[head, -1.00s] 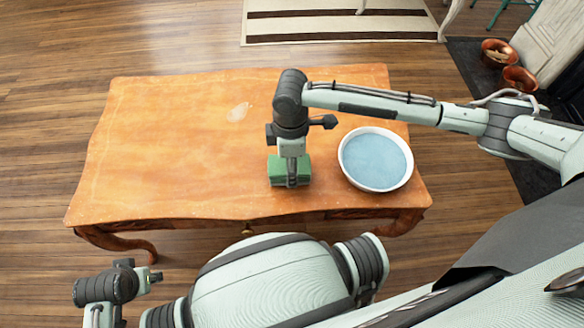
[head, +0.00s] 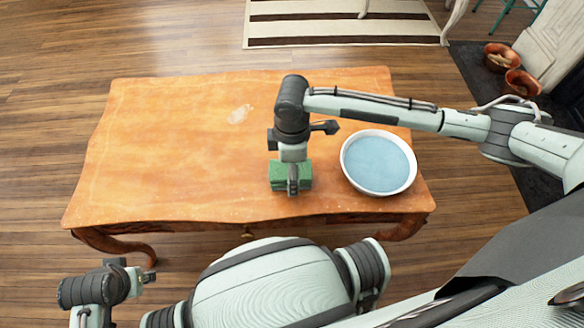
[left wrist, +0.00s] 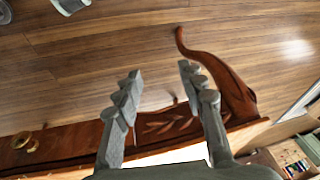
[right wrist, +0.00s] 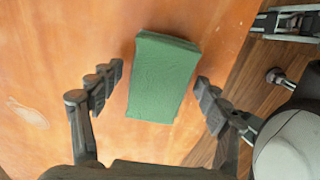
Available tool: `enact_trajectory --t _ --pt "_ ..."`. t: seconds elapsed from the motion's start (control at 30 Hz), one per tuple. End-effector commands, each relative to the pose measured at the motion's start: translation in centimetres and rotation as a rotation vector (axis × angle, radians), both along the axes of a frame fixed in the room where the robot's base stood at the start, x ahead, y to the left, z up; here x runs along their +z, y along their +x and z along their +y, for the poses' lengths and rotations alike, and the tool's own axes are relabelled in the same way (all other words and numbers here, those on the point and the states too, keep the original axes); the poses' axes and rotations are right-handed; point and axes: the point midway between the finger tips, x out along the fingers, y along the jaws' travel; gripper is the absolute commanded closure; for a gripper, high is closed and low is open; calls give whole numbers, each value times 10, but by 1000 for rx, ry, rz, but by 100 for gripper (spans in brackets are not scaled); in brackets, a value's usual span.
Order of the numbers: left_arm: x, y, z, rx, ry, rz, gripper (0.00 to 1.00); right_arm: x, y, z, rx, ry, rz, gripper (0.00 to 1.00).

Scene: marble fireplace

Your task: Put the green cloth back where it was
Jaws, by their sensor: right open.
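The green cloth (head: 277,176) is a thick folded block lying on the orange wooden table (head: 180,150), near its front edge and left of the bowl. My right gripper (head: 292,188) points down over the cloth. In the right wrist view the cloth (right wrist: 163,78) shows between the spread fingers (right wrist: 158,90), with a gap visible on each side; the gripper is open and empty. My left gripper (head: 148,275) is off the table's front left. Its fingers (left wrist: 158,75) are apart with nothing between them in the left wrist view.
A white bowl of bluish water (head: 378,162) stands on the table close to the right of the cloth and under my right forearm. A pale wet-looking patch (head: 240,114) marks the tabletop. The table's left half is clear.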

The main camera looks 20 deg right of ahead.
Motion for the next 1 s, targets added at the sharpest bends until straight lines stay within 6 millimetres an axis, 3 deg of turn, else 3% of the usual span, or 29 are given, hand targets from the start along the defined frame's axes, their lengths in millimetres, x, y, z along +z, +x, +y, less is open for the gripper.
enact_trajectory --t 0.17,0.37,0.47,0.7,1.0 --pt "-2 0 0 0 0 2 60 3 0 0 0 0 -1 24" --pt "3 2 -1 -1 -4 -6 60 36 2 0 0 1 -4 24" --pt "-15 0 -2 -2 -10 13 60 58 1 0 1 2 -5 24" --pt "-29 0 -2 -2 -18 16 60 104 1 0 1 1 -3 24" --pt "-37 0 -2 -2 -21 18 60 124 0 0 -1 0 0 24"
